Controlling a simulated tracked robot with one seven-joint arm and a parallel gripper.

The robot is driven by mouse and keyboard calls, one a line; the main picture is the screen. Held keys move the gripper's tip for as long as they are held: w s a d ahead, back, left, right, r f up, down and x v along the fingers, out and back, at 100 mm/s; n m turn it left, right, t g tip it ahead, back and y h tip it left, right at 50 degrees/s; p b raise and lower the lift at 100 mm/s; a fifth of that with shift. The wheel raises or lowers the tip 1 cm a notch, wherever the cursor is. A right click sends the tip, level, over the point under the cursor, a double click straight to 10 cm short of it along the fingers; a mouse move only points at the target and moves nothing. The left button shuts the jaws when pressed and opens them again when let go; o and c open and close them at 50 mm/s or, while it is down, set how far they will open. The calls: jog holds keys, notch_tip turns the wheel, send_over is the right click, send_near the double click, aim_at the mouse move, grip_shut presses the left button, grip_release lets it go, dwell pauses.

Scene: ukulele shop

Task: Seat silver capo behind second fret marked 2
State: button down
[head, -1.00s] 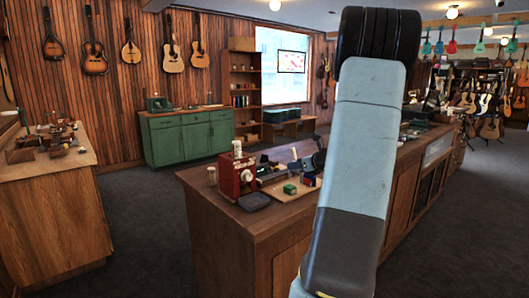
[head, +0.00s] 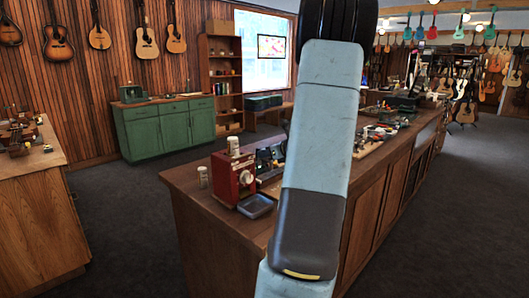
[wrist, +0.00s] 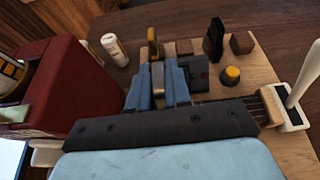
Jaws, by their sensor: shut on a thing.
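In the wrist view my gripper (wrist: 158,70) points at a wooden board, its two blue fingers close together. A small silver-grey piece with a brownish top, apparently the capo (wrist: 157,77), is held between them. A strip with thin dark strings (wrist: 272,104) shows past the right end of my gripper's dark body, which hides most of whatever lies beneath. I cannot make out a fret or a mark 2. In the head view my arm hides my gripper and the work spot.
A red machine (head: 233,178) stands on the wooden counter (head: 192,212), with a dark tray (head: 257,205) in front. In the wrist view, a white bottle (wrist: 115,50), a yellow-topped knob (wrist: 231,75), wooden blocks (wrist: 241,42) and a pale post (wrist: 304,75) stand near my gripper.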

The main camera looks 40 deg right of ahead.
aim_at(269, 175)
jog(key=f, duration=0.1)
jog(key=d+f, duration=0.1)
jog(key=shift+s+f, duration=0.3)
jog(key=shift+s, duration=0.05)
jog(key=shift+f, duration=1.1)
jog(key=shift+s+f, duration=0.1)
jog(key=shift+f, duration=0.4)
dwell(0.8)
jog(key=c, duration=1.4)
grip_release()
jog(key=shift+o, duration=0.2)
jog(key=shift+s, duration=0.1)
jog(key=a+v, duration=0.1)
jog(key=v, duration=0.9)
jog(key=shift+s+d, duration=0.35)
jog(key=shift+d, duration=0.05)
jog(key=shift+r, duration=0.15)
